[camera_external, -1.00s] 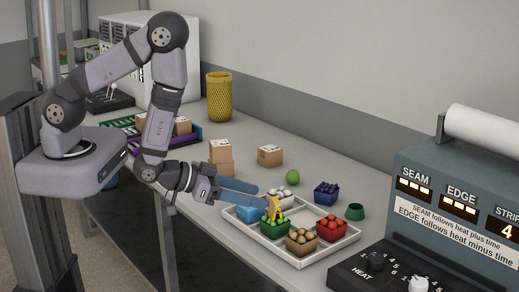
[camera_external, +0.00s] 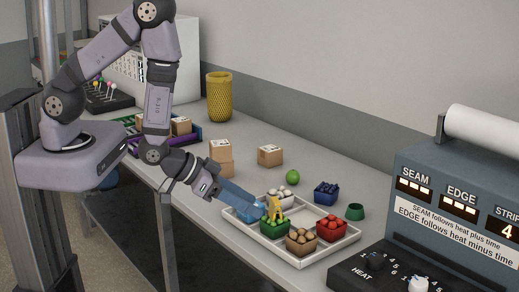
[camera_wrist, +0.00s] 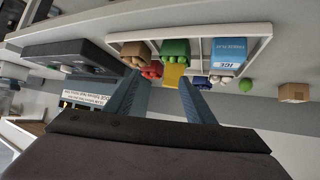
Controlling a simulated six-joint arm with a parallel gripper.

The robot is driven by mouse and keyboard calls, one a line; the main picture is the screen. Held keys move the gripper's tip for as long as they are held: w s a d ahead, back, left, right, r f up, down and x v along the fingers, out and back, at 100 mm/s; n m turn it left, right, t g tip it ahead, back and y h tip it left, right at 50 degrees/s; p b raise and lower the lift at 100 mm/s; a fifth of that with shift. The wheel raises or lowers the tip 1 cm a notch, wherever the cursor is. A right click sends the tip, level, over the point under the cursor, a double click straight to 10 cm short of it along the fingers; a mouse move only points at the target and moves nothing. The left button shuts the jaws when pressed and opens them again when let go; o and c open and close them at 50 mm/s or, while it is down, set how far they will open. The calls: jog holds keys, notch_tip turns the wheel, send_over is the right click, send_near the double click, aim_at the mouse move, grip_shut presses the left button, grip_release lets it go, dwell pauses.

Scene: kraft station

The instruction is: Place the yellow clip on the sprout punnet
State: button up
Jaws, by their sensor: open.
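The yellow clip (camera_external: 275,206) stands upright at the green punnet (camera_external: 274,228) in the tray; whether it grips the rim or rests on the contents is unclear. The green punnet seems to be the sprout punnet, its contents too small to make out. In the wrist view the clip (camera_wrist: 174,75) shows as a yellow block in front of the green punnet (camera_wrist: 176,50). My gripper (camera_external: 258,208) is open and empty, its blue fingers angled down toward the clip from the left. In the wrist view the clip appears between the fingertips of my gripper (camera_wrist: 160,80), nearer the right one.
The sealer (camera_external: 460,200) stands right.

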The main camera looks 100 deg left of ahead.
jog(key=s+d+r+m+g+h, duration=0.1)
jog(key=s+d+r+m+g, duration=0.1)
jog(key=s+r+g, duration=0.3)
jog(key=s+d+r+m+g+h, duration=0.2)
jog(key=s+d+r+g, duration=0.3)
jog(key=s, duration=0.8)
jog(key=shift+s+r+h, duration=0.15)
jog(key=shift+s+h, duration=0.05)
jog(key=shift+h, duration=0.1)
notch_tip(320, 180, down, 5)
jog(key=b, duration=0.4)
jog(key=shift+r+b, duration=0.1)
jog(key=shift+b, duration=0.3)
